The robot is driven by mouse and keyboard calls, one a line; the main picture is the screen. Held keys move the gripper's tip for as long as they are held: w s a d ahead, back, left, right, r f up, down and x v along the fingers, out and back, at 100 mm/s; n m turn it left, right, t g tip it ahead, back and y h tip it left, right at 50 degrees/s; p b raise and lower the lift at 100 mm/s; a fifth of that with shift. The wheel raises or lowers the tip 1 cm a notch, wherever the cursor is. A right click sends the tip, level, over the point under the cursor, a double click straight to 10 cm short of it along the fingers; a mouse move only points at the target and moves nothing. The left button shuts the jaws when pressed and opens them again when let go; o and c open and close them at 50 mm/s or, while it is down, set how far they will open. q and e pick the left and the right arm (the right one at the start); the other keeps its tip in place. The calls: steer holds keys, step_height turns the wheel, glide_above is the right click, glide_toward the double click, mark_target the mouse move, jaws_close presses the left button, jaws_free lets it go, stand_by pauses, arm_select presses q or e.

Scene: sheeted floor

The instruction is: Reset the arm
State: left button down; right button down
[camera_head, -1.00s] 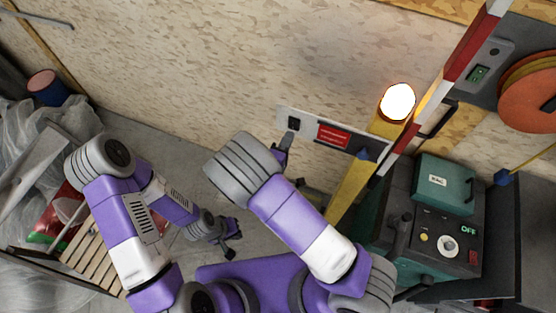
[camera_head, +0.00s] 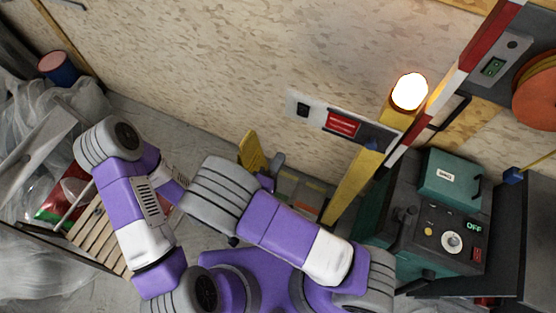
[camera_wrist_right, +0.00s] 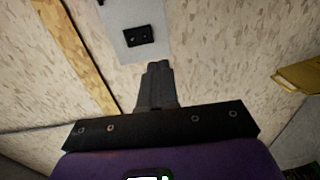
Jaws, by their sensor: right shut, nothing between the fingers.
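My right arm (camera_head: 290,240) is bent, with its grey ribbed elbow in the middle of the head view. My right gripper (camera_head: 277,162) shows small and dark beyond that elbow, in front of the wall. In the right wrist view its fingers (camera_wrist_right: 156,84) are together and empty, pointing toward the wall. My left arm (camera_head: 125,210) is bent at the left.
A wall panel with a black socket (camera_head: 303,109) and a red sign (camera_head: 343,122) is beyond the right gripper. A yellow post with a lit lamp (camera_head: 409,92), a red-white barrier pole (camera_head: 470,58) and a green-black machine (camera_head: 440,225) stand right. A wooden slatted pallet (camera_head: 98,235) lies left.

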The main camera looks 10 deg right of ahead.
steer(key=d+f+m+g+y+b, duration=0.2)
steer(key=f+m+g+y, duration=0.15)
steer(key=f, duration=0.65)
steer(key=d+f+m+g+y+b, duration=0.2)
steer(key=f+m+g+y, duration=0.15)
steer(key=f, duration=0.65)
steer(key=s+d+f+m+g+y+b, duration=0.1)
steer(key=s+f+m+g+y+b, duration=0.3)
steer(key=s, duration=0.7)
step_height(320, 180, down, 4)
steer(key=m+g+y, duration=0.2)
steer(key=m+g, duration=0.1)
